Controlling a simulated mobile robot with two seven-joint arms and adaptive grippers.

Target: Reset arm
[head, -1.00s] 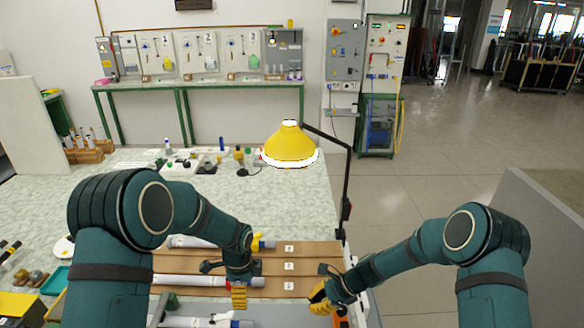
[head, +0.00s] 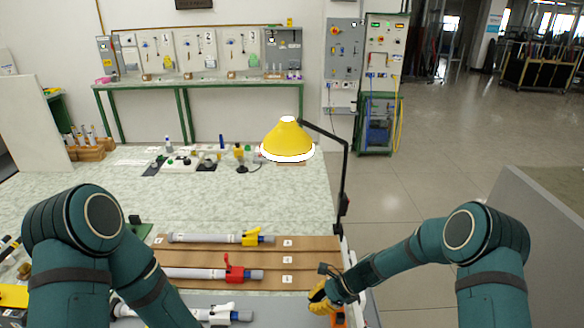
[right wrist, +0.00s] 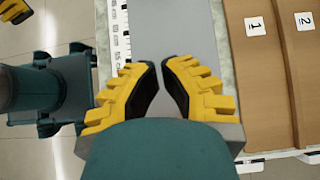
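Rod blanks lie on a brown stepped board (head: 270,253) with numbered labels. The back rod (head: 205,238) has a yellow clamp-like piece (head: 251,237); a nearer one (head: 200,273) has a red piece (head: 233,268). My right gripper (head: 319,298) is by the board's right front corner, touching no rod. In the right wrist view its fingers (right wrist: 161,64) have a narrow empty gap. A yellow part, apparently my left gripper (right wrist: 15,10), shows at that view's corner; its fingers are unclear.
A yellow lamp (head: 287,140) on a black arm stands behind the board. Small parts lie at the back of the speckled table (head: 100,185). A grey panel (head: 545,235) stands at the right. The floor between is clear.

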